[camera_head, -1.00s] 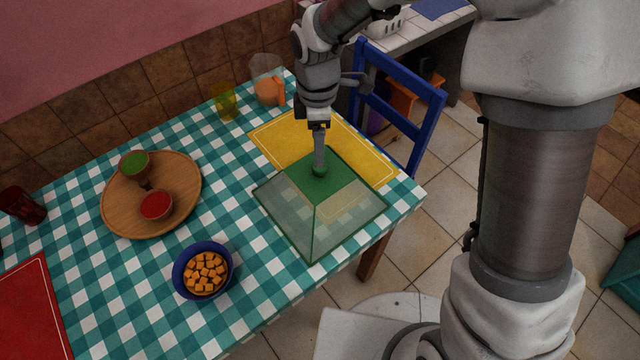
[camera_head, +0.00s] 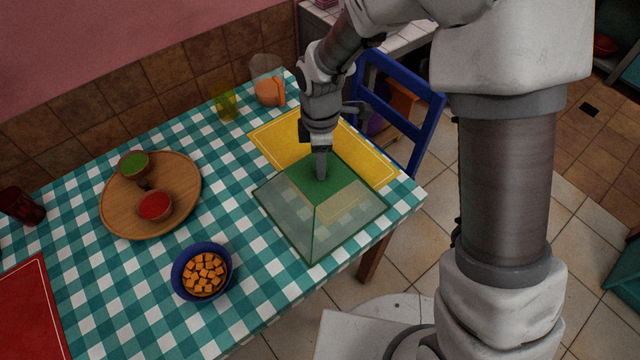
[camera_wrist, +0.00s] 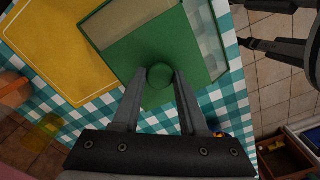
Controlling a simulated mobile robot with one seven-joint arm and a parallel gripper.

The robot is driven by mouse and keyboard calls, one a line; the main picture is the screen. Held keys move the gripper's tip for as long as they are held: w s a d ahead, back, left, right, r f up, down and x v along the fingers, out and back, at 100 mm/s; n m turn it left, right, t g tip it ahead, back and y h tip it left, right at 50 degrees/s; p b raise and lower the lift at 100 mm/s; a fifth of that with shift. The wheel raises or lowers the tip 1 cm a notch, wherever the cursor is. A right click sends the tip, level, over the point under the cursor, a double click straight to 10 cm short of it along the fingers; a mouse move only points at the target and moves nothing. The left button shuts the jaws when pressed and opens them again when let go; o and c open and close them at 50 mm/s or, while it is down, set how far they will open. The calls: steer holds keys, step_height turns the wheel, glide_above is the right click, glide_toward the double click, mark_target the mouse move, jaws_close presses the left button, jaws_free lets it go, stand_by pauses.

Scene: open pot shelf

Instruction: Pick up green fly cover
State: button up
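The green fly cover (camera_head: 325,205) is a pyramid with a green top part and see-through sides. It stands on the checked table, partly over the yellow placemat. Its round green knob (camera_wrist: 160,75) shows in the wrist view between the fingertips. My gripper (camera_head: 321,177) points down onto the top of the cover from above. In the wrist view my gripper (camera_wrist: 160,78) has one finger on each side of the knob, very close to it. I cannot tell whether the fingers press on it. In the head view my fingers hide the knob.
A yellow placemat (camera_head: 275,140) lies beneath and behind the cover. A blue chair (camera_head: 425,125) stands beyond the table's right edge. A blue bowl (camera_head: 178,287) of orange cubes, a round wooden board (camera_head: 120,212), a yellow glass (camera_head: 226,103) and an orange-filled pitcher (camera_head: 268,90) are on the table.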

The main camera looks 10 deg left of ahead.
jaws_close()
stand_by(1.0)
